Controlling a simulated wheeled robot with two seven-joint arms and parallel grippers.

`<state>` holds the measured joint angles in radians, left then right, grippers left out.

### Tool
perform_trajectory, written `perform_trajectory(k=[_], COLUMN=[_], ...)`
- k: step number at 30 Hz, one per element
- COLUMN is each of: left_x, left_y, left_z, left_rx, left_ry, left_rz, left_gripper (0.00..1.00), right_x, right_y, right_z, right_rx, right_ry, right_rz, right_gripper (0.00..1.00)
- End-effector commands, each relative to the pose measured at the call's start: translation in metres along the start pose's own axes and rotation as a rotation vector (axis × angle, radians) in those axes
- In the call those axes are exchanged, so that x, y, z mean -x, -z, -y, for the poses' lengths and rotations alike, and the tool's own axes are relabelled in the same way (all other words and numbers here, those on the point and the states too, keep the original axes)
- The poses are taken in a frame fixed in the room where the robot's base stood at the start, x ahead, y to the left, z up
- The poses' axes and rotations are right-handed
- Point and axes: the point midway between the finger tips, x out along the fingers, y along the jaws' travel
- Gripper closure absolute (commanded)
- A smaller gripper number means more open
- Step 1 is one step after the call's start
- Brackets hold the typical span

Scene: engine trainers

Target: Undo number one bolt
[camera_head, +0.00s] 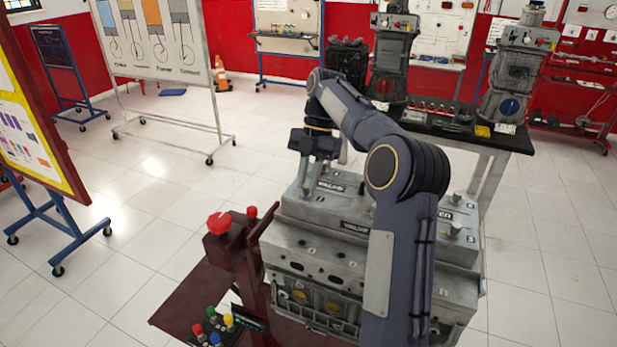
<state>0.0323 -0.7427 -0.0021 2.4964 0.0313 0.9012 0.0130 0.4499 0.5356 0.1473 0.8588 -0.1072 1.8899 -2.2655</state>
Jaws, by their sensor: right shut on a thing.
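The grey engine block (315,250) stands in front of me, with a cover on top marked "VALVE". My right arm reaches over it from the lower right and partly hides its top. My right gripper (312,178) points down at the far left corner of the cover and is shut on a bolt there. The bolt is mostly hidden between the fingers, and its number cannot be read. Other bolts show on the cover, one at the right (455,228). My left gripper is not in view.
A dark red stand (235,250) with a red knob (219,222) is left of the block. Small coloured knobs (212,325) sit at its lower front. A black-topped table (470,130) with engine models stands behind. Whiteboard (165,38) and floor space lie left.

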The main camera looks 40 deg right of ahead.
Motion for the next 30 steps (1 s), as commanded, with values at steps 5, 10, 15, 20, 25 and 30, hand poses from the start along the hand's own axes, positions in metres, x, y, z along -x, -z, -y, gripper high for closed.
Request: perform_trajectory(k=[5,10,15,20,25,30], left_x=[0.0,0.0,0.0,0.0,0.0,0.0], left_y=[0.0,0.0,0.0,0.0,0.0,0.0], left_z=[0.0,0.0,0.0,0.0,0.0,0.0], left_rx=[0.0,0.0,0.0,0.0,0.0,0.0], left_ry=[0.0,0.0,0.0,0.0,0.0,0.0], left_rz=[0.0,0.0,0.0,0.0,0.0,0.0], left_gripper=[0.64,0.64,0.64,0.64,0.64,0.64], right_x=[-0.0002,-0.0002,-0.0001,-0.0001,0.0,0.0005], right_y=[-0.0002,-0.0001,-0.0001,0.0,-0.0001,0.0005], right_z=[0.0,0.0,0.0,0.0,0.0004,0.003], right_rx=[-0.001,-0.002,-0.002,-0.002,-0.016,-0.149], right_ry=[0.0,0.0,0.0,0.0,-0.006,-0.061], right_rz=[0.0,0.0,0.0,0.0,0.001,0.001], right_gripper=[1.0,0.63,0.61,0.61,0.61,0.61])
